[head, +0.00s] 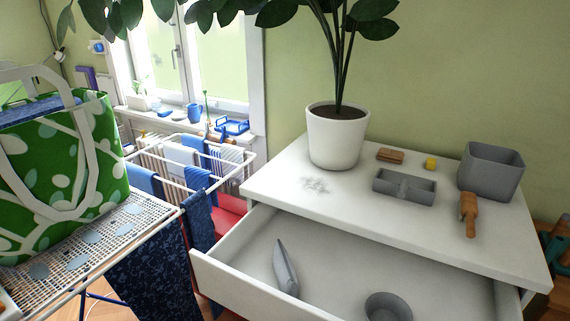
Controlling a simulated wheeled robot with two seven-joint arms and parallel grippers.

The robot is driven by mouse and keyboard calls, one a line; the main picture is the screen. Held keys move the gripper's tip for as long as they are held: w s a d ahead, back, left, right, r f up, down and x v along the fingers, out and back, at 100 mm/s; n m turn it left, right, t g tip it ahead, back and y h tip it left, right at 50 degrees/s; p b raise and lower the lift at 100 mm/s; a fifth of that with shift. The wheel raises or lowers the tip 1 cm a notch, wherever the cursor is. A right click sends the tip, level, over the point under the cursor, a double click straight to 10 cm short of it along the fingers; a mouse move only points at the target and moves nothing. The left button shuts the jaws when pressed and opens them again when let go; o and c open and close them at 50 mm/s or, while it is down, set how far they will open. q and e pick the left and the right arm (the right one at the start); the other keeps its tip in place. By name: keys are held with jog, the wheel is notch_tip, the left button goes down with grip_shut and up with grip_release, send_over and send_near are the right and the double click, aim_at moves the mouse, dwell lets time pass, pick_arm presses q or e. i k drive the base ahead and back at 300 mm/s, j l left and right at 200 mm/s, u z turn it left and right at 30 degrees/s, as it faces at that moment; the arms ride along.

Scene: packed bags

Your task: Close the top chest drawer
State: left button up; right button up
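A white chest (415,220) stands at the right in the head view. Its top drawer (224,278) is pulled out toward me, and its inside shows. In the drawer lie a grey flat, pointed object (286,268) and a round grey bowl-like object (388,307), cut off by the bottom edge. The drawer's front right part runs out of the picture. Neither of my grippers is in view, so I cannot see where they are relative to the drawer.
On the chest top stand a potted plant (335,140), a grey divided tray (404,187), a grey bin (490,171) and a wooden roller-like object (469,213). At left, a green bag (60,165) sits on a white rack (130,222). A drying rack (187,165) with cloths stands behind.

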aim_at(336, 270)
jog(key=j+z, duration=0.75)
jog(key=k+j+z, duration=0.15)
jog(key=z, duration=0.2)
